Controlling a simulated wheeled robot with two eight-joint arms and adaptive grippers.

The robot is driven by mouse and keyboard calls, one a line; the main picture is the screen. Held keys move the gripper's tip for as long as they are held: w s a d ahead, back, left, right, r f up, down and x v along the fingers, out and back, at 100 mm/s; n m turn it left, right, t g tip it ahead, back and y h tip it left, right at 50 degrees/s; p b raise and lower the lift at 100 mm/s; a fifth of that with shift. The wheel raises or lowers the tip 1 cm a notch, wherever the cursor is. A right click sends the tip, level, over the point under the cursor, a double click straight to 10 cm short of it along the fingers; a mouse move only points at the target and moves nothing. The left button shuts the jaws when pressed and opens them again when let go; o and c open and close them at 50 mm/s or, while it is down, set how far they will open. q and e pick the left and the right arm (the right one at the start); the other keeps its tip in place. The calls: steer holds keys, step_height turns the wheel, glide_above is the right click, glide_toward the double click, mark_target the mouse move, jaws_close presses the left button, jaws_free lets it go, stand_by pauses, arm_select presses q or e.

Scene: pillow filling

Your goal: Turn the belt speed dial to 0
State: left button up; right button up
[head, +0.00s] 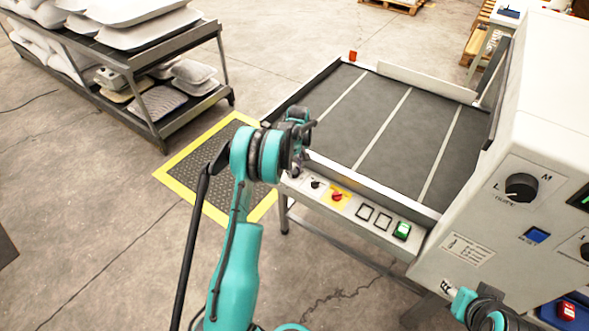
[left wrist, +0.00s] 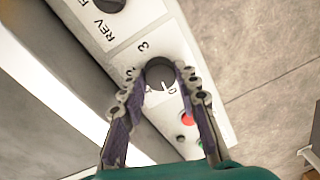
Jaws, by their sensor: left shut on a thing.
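The belt speed dial (left wrist: 160,72) is a round black knob with a pale pointer mark on a white panel, seen in the left wrist view. A 3 is printed beside it. The pointer faces the gripper side, near a partly hidden mark that looks like a 0. My left gripper (left wrist: 158,82) is shut on the dial, one finger on each side. In the head view my left gripper (head: 298,165) is at the left end of the conveyor's control panel (head: 370,238), and my own wrist hides the dial there. My right gripper does not show clearly; only part of that arm appears at the lower right.
A second knob (left wrist: 108,4) marked REV is close by. Along the panel are a black knob (head: 315,184), a red stop knob (head: 337,196) and a green switch (head: 402,230). A white machine cabinet (head: 480,215) stands at right. The dark belt (head: 385,125) is empty.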

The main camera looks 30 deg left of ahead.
mark_target(296, 170)
arm_select(q)
steer(key=shift+n, duration=0.6)
steer(key=o, duration=1.2)
steer(key=shift+c, duration=0.2)
step_height(296, 170, up, 12)
steer(key=shift+w, duration=0.35)
steer(key=shift+d, duration=0.1)
